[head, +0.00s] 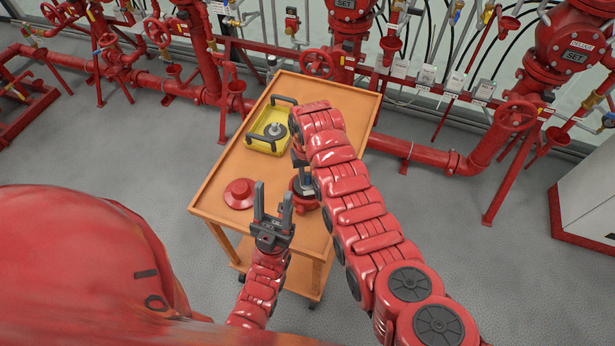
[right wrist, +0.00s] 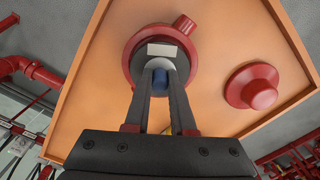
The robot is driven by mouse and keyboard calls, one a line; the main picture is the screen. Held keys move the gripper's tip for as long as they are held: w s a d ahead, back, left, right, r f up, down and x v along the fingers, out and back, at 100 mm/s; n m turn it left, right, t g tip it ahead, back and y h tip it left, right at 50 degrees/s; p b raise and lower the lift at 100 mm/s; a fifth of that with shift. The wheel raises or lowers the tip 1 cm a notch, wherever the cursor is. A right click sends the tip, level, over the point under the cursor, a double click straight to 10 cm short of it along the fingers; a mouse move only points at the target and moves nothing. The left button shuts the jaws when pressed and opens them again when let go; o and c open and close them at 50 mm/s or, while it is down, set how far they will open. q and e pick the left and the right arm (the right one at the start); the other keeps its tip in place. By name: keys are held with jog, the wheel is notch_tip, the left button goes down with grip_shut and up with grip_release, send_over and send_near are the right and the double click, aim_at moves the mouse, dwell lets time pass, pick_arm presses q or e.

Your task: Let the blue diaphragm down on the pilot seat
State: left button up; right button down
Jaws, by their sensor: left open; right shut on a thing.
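The blue diaphragm (right wrist: 160,76) shows as a small blue patch between the fingers of my right gripper (right wrist: 160,67) in the right wrist view. That gripper is shut on it, over the middle of the red round pilot body (right wrist: 136,47). I cannot tell whether the diaphragm touches the seat. In the head view my right arm hides most of the pilot body (head: 304,204). My left gripper (head: 273,192) is open and empty, in front of the pilot body and the red cover (head: 239,192).
The orange cart top (head: 220,168) carries all this. A yellow tray (head: 258,144) with black handles holds a grey round part (head: 275,130) farther back. The red cover also shows in the right wrist view (right wrist: 258,88). Red pipes and valves (head: 317,62) stand behind the cart.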

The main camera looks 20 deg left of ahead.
jog(key=shift+f+b, duration=0.8)
jog(key=shift+f, duration=0.35)
jog(key=c, duration=0.7)
grip_release()
jog(key=shift+r+p, duration=0.65)
jog(key=shift+r, duration=0.7)
jog(key=shift+r+p, duration=0.5)
jog(key=shift+r, duration=2.15)
